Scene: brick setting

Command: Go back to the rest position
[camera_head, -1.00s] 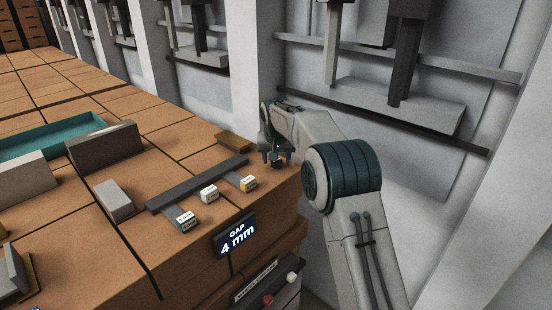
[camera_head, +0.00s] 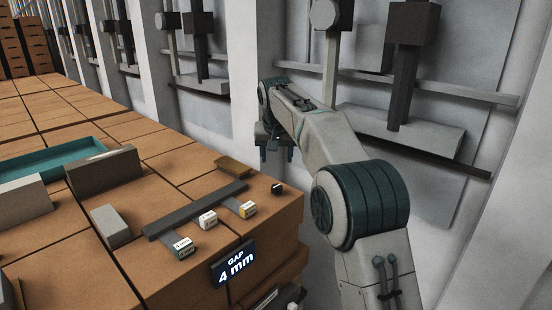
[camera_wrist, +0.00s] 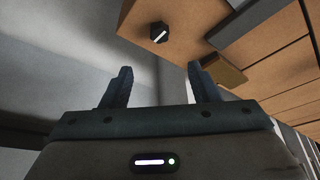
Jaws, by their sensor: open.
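My gripper (camera_head: 274,150) is raised above the back right corner of the brick-topped bench (camera_head: 150,270) in the head view. In the wrist view its two dark fingers (camera_wrist: 158,88) stand wide apart with nothing between them. A small black knob (camera_head: 277,188) with a white mark sits on the bench corner below my gripper. It also shows beyond the fingers in the wrist view (camera_wrist: 158,33), apart from them.
A dark bar (camera_head: 195,208) lies on the bench with small labelled blocks beside it. A tan block (camera_head: 233,167), grey blocks and a teal tray (camera_head: 60,160) lie farther left. A "GAP 4 mm" sign (camera_head: 234,264) is on the front. Wall fixtures (camera_head: 400,130) stand behind my arm.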

